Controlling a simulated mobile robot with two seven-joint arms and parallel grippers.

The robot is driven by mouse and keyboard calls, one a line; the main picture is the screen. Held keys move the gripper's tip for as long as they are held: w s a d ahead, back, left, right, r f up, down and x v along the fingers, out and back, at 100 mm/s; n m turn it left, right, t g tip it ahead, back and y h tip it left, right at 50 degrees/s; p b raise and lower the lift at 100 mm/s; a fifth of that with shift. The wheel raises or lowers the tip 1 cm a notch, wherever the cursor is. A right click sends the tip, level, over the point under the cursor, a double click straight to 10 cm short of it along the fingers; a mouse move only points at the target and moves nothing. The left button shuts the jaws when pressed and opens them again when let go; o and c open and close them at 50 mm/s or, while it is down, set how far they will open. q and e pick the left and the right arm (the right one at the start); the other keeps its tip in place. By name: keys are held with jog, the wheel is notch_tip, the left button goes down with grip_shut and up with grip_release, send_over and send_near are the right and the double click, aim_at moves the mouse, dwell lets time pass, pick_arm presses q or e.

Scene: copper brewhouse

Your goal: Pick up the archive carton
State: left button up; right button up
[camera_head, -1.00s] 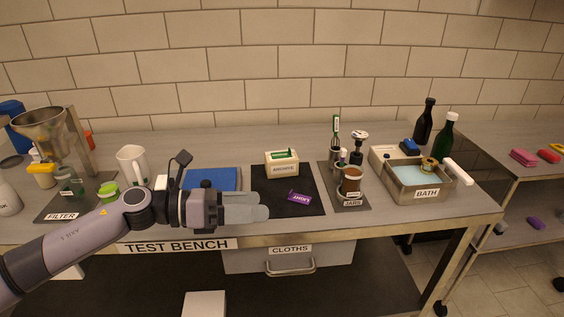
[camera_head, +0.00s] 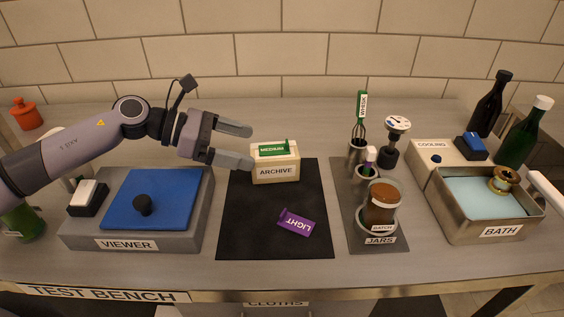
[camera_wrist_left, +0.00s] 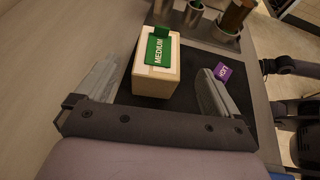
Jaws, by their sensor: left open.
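The archive carton (camera_head: 276,171) is a small cream box labelled ARCHIVE, standing on the back part of a black mat (camera_head: 259,225). A green MEDIUM tag (camera_head: 273,148) lies on its top. My left gripper (camera_head: 251,146) is open and empty, its fingertips just left of the carton in the head view. In the left wrist view the carton (camera_wrist_left: 169,84) stands ahead between the two spread fingers, with a gap on each side. My right gripper is not in view.
A purple LIGHT tag (camera_head: 296,221) lies on the mat in front of the carton. The VIEWER (camera_head: 187,236) with its blue top is left of the mat. The JARS tray (camera_head: 393,244) and the BATH basin (camera_head: 466,237) are to the right. The tiled wall is behind.

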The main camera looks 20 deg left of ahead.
aim_at(263, 151)
pick_arm(q)
jog(key=shift+w+d+f, duration=0.1)
jog(key=shift+w+f, duration=0.05)
jog(key=shift+f, duration=0.3)
jog(key=p+x, duration=0.1)
jog(key=x, duration=0.5)
jog(key=shift+d+r, duration=0.1)
jog(key=shift+r, duration=0.05)
jog(key=shift+w+d+f, duration=0.15)
jog(key=shift+d+f, duration=0.1)
jog(key=shift+d, duration=0.1)
jog(key=shift+r, duration=0.1)
jog(key=c, duration=1.2)
jog(key=shift+c, duration=0.2)
